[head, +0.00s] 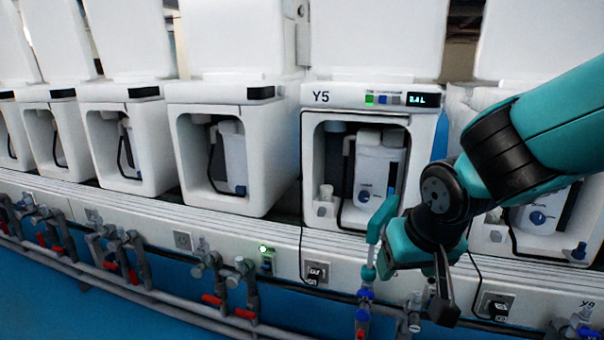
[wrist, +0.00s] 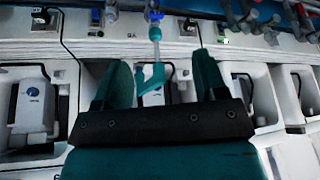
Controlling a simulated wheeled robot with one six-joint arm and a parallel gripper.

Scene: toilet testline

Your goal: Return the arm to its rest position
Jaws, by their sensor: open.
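My arm reaches in from the right in the head view, bent, in front of the toilet-test unit marked Y5 (head: 318,178). My gripper (head: 412,290) points down towards the pipe rail. In the wrist view my gripper (wrist: 161,60) has its two teal fingers spread wide, with nothing held. A teal spout-like piece (wrist: 150,87) on a blue and clear fitting shows between the fingers in that picture. No contact with either finger is visible, and I cannot tell its exact distance. My arm hides part of the units to the right.
White test units (head: 228,198) stand in a row along the ledge. Below run pipes with grey taps (head: 125,252), red-handled valves and a blue valve (head: 363,313). Power sockets (head: 315,273) with cables sit on the ledge front. The blue floor (head: 60,300) is clear at lower left.

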